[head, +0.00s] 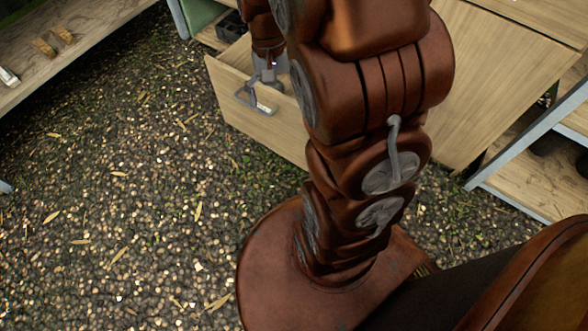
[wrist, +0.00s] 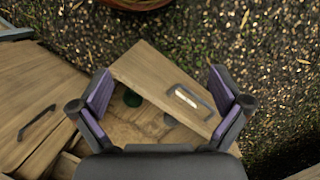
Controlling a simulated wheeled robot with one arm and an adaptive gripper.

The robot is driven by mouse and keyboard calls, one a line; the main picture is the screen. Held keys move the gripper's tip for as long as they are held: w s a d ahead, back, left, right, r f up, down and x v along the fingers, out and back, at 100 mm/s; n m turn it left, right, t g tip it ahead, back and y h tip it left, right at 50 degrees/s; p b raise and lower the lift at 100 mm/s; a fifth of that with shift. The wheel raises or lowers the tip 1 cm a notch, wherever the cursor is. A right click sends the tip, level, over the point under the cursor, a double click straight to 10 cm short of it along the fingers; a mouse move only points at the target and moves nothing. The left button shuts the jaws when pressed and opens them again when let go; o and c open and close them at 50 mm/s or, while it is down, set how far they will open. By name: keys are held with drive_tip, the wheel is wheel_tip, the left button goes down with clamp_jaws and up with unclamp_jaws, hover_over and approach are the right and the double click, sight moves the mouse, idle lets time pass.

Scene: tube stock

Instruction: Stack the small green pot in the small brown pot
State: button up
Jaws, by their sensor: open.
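My gripper (wrist: 160,82) is open and empty, its two purple-padded fingers spread above an open wooden drawer (wrist: 150,70). In the head view my gripper (head: 267,76) is at the drawer (head: 262,128), mostly hidden behind my arm. A small dark green round pot (wrist: 131,98) sits inside the drawer, near the front panel. A second dim round thing (wrist: 170,120) lies to its right in the drawer; its colour is too dull to tell whether it is the small brown pot. Neither pot shows in the head view.
The drawer front carries a metal handle (wrist: 190,98) with a pale label. A closed cabinet front (head: 480,75) stands to the right. Dark pots (head: 232,25) sit on a shelf behind. A wooden shelf (head: 60,40) is at upper left. Gravelly ground (head: 120,200) is open on the left.

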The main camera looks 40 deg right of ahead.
drive_tip(key=s+a+r+n, duration=0.2)
drive_tip(key=s+a, duration=0.3)
drive_tip(key=s, duration=0.4)
drive_tip(key=s+a+r+n+g, duration=0.1)
drive_tip(key=s+a+r+n, duration=0.1)
drive_tip(key=s+a+n, duration=0.3)
drive_tip(key=s, duration=0.4)
drive_tip(key=shift+s+a+h, duration=0.15)
drive_tip(key=shift+s+h, duration=0.15)
drive_tip(key=shift+s, duration=0.05)
